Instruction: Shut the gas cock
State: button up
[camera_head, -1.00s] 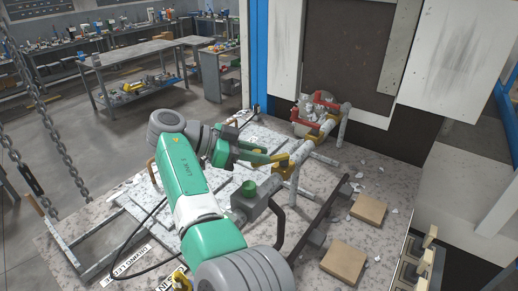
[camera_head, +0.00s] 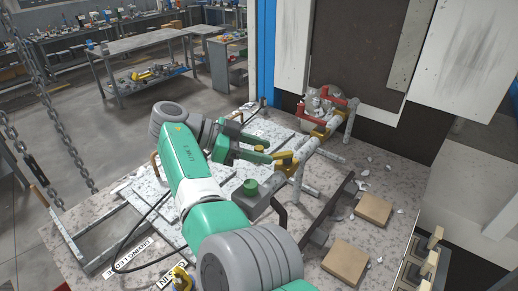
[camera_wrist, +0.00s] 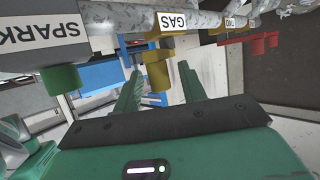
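The gas cock is a yellow valve handle (camera_wrist: 157,72) hanging below the GAS label on the grey pipe in the wrist view. In the head view its yellow part (camera_head: 287,160) sits on the pipe just beyond my gripper's fingertips. My gripper (camera_wrist: 160,85) has its two green fingers spread apart. In the wrist view the yellow handle shows between them. I cannot tell whether either finger touches it. My gripper also shows in the head view (camera_head: 268,153), reaching right toward the pipe, with its fingertips close to the yellow part.
A green knob (camera_wrist: 62,79) hangs under the SPARK label beside the cock. A red handle (camera_wrist: 250,45) is farther along the pipe. In the head view, wooden blocks (camera_head: 373,208) and a dark bar (camera_head: 328,210) lie on the speckled table. Chains (camera_head: 55,130) hang at left.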

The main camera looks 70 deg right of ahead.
notch_tip(320, 180, up, 4)
jog(key=shift+f, duration=0.25)
jog(key=shift+a+f, duration=0.1)
jog(key=shift+a, duration=0.05)
jog(key=s+a+r+b, duration=0.1)
jog(key=s+a+b, duration=0.1)
jog(key=s+a, duration=0.7)
jog(key=a, duration=0.3)
jog(key=shift+s+a+r+b, duration=0.15)
jog(key=shift+a+r+b, duration=0.2)
jog(key=shift+a, duration=0.05)
jog(key=shift+c, duration=0.4)
